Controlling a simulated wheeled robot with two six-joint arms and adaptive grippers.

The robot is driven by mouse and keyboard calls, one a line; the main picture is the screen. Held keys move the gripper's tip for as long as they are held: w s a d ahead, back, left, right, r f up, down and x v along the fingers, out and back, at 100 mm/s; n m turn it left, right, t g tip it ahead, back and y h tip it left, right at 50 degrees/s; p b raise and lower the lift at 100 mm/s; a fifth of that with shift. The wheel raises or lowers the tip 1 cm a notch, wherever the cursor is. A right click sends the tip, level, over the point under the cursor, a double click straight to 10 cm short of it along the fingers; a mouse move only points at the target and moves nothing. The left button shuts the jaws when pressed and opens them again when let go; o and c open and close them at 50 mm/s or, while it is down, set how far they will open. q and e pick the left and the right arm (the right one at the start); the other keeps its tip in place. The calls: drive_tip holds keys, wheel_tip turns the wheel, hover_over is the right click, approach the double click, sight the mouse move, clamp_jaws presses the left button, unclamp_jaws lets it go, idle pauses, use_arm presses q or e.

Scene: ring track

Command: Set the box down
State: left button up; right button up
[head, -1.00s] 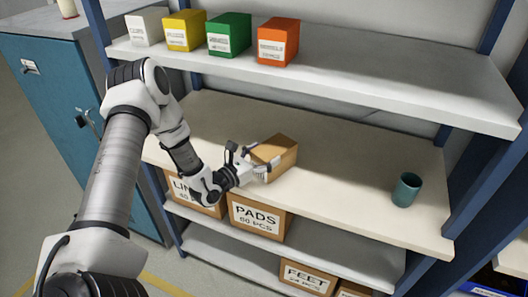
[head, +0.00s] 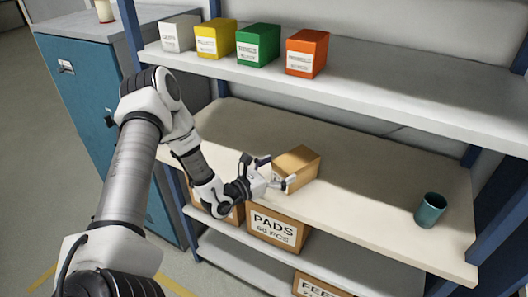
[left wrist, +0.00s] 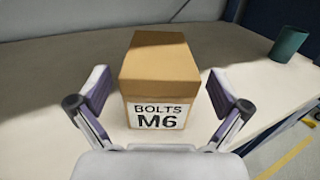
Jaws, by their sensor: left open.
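The brown cardboard box (head: 298,166) rests on the middle shelf (head: 370,185) of the rack. In the left wrist view the box (left wrist: 158,65) stands upright, with a white label reading BOLTS M6 facing me. My left gripper (head: 276,177) is at the near side of the box. In the left wrist view its fingers (left wrist: 158,103) are spread wide, one on each side of the label end, with gaps between them and the box. My right gripper does not show.
A teal cup (head: 430,210) stands to the right on the same shelf. White, yellow, green and orange boxes (head: 306,53) stand on the shelf above. Labelled cartons, one reading PADS (head: 276,230), sit below. A blue cabinet (head: 95,110) is at left. The shelf between box and cup is clear.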

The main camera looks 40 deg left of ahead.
use_arm(q)
drive_tip(key=s+a+p, duration=0.2)
drive_tip(key=s, duration=0.7)
drive_tip(key=s+d+f+m+g+h, duration=0.4)
drive_tip(key=s+d+m+g, duration=0.3)
drive_tip(key=d, duration=0.3)
drive_tip(key=s+d+f+m+g+h, duration=0.4)
drive_tip(key=s+d+m+g+h, duration=0.15)
drive_tip(key=d+g, duration=0.35)
drive_tip(key=s+a+f+m+g+y, duration=0.1)
drive_tip(key=s+f+m+g+y, duration=0.2)
drive_tip(key=s+f+m+y, duration=0.25)
drive_tip(key=s+a+f+m+g+y, duration=0.2)
drive_tip(key=s+f+m+g+y, duration=0.15)
drive_tip(key=s+m, duration=0.4)
drive_tip(key=w+m+t+y, duration=0.1)
drive_tip(key=m, duration=0.1)
drive_tip(key=w+d+f+m+t+y, duration=0.1)
drive_tip(key=m+t, duration=0.1)
drive_tip(key=m, duration=0.1)
drive_tip(key=w+f+m+t+y, duration=0.1)
drive_tip(key=w+m, duration=0.1)
drive_tip(key=m, duration=0.1)
drive_tip(key=shift+d+f+t+y, duration=0.2)
drive_tip(key=shift+d+t+y, duration=0.05)
drive_tip(key=shift+t, duration=0.1)
